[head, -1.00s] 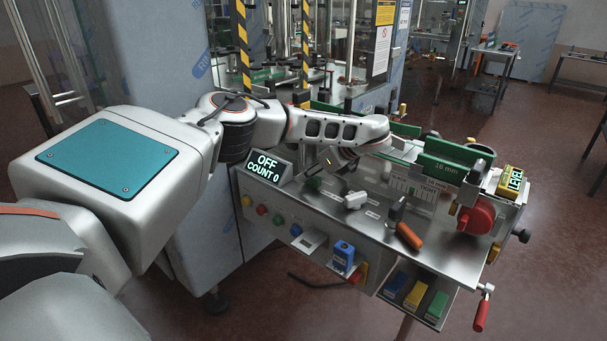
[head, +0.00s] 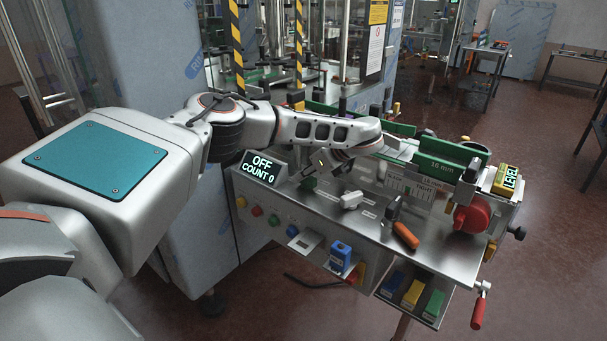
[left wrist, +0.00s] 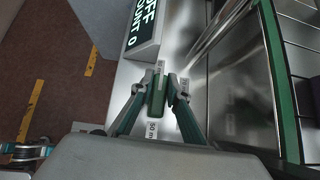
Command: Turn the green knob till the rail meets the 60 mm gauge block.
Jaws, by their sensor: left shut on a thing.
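My left gripper (head: 318,165) is over the left part of the metal bench, shut on a small green piece. In the left wrist view this green piece (left wrist: 157,97) stands between the fingers (left wrist: 160,92), above a label partly reading "mm"; whether it is clear of the bench I cannot tell. The long green rail (head: 455,172), marked 16 mm, runs along the bench's right part. A white scale plate (head: 408,187) marked TIGHT is below the rail. I cannot make out a 60 mm block for certain. My right gripper is out of view.
A display (head: 262,168) reads OFF, COUNT 0. Blue, yellow and green bins (head: 412,294) hang below. The bench front is partly clear.

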